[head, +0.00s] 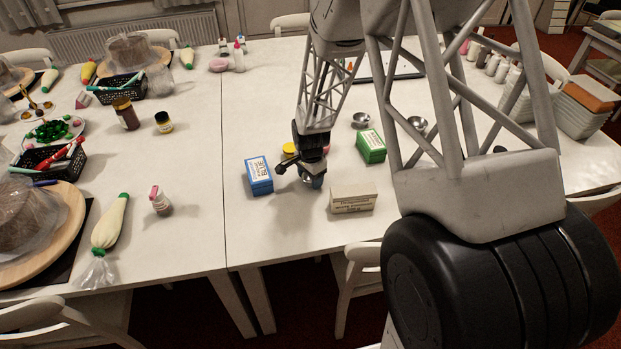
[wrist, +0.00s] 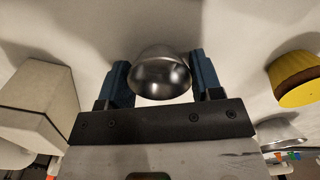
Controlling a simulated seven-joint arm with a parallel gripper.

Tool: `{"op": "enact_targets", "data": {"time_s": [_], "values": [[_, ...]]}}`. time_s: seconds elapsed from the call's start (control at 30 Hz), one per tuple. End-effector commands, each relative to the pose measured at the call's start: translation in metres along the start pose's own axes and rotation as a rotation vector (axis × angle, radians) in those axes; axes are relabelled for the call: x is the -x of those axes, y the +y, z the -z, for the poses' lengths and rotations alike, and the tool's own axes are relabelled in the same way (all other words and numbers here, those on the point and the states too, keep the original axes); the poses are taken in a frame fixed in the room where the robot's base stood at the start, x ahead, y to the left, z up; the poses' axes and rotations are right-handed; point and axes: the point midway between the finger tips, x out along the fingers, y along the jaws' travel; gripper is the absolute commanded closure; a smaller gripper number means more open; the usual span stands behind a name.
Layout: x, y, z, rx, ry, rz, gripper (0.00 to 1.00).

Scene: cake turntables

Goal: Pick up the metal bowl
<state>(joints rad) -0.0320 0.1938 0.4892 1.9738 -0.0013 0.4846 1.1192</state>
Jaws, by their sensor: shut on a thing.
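The metal bowl (wrist: 160,74) is small, round and shiny, and sits between the two blue fingers of my gripper (wrist: 160,82) in the wrist view. My gripper is shut on the bowl. In the head view my gripper (head: 312,179) points down at the table between the blue box and the cream box, with a bit of the metal bowl (head: 308,179) showing at its fingertips. I cannot tell whether the bowl is clear of the table.
A blue box (head: 259,176) stands left of my gripper, a green box (head: 371,147) right and a cream box (head: 353,198) in front. A yellow-topped container (head: 289,149) is close behind. Two other metal bowls (head: 360,120) (head: 417,123) stand farther back. The white table (head: 245,235) is clear at front left.

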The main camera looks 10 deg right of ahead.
Motion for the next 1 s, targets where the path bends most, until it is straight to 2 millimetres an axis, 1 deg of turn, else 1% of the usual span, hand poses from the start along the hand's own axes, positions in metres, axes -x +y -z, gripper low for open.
{"op": "enact_targets", "data": {"time_s": [0.17, 0.27, 0.7, 0.83, 1.0], "values": [[0.010, -0.001, 0.000, 0.000, 0.001, 0.002, 0.64], [0.020, -0.001, 0.000, 0.000, 0.001, 0.003, 0.64], [0.080, -0.001, 0.000, 0.000, 0.001, 0.002, 0.64], [0.091, 0.000, 0.000, 0.000, 0.000, 0.002, 0.64], [0.098, 0.000, 0.000, 0.000, -0.001, 0.000, 0.64]]}}
